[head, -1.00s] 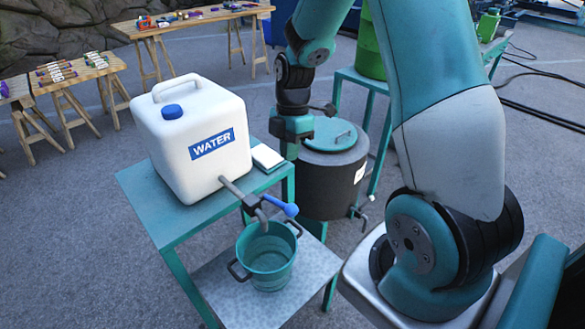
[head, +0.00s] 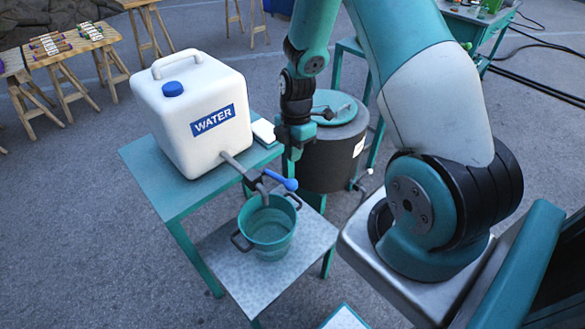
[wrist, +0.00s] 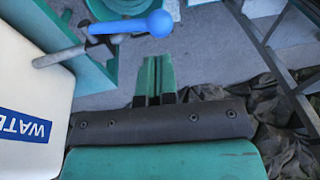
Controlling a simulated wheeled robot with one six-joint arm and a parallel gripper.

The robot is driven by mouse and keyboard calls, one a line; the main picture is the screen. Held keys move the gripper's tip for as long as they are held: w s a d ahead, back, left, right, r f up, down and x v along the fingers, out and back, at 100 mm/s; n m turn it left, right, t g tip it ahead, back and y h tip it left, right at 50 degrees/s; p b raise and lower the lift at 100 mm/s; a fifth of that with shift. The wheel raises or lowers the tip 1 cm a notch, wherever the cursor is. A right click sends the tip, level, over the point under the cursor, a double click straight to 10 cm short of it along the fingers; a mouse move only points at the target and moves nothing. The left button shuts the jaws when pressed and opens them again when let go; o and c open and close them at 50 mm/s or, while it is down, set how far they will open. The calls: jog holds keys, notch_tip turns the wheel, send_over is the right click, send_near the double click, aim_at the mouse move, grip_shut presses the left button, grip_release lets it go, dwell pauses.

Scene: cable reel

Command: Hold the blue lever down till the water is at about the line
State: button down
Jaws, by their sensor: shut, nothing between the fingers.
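The blue lever (head: 285,183) sits on the tap of the white water container (head: 190,150) and points to the right. It also shows in the wrist view (wrist: 150,25), ending in a round blue knob. The tap's spout hangs over a green pot (head: 268,243) with two dark handles. I cannot make out a water level or a line inside the pot. My gripper (head: 292,157) is above and behind the lever, apart from it. In the wrist view my gripper (wrist: 154,75) is shut and empty, its fingertips below the knob in the picture.
The container stands on a green table (head: 150,165), with a white block (head: 264,132) beside it. The pot stands on a lower grey shelf (head: 240,275). A dark lidded drum (head: 330,160) is just behind my gripper. Wooden trestle tables (head: 75,52) stand far left.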

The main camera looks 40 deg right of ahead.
aim_at(292, 179)
jog(key=f, duration=0.2)
jog(key=f+p, duration=0.1)
jog(key=f, duration=0.1)
jog(key=a+f, duration=0.1)
jog(key=f, duration=0.1)
jog(key=shift+s+p, duration=0.35)
jog(key=shift+p, duration=0.05)
jog(key=shift+d+f, duration=0.1)
jog(key=shift+f, duration=0.1)
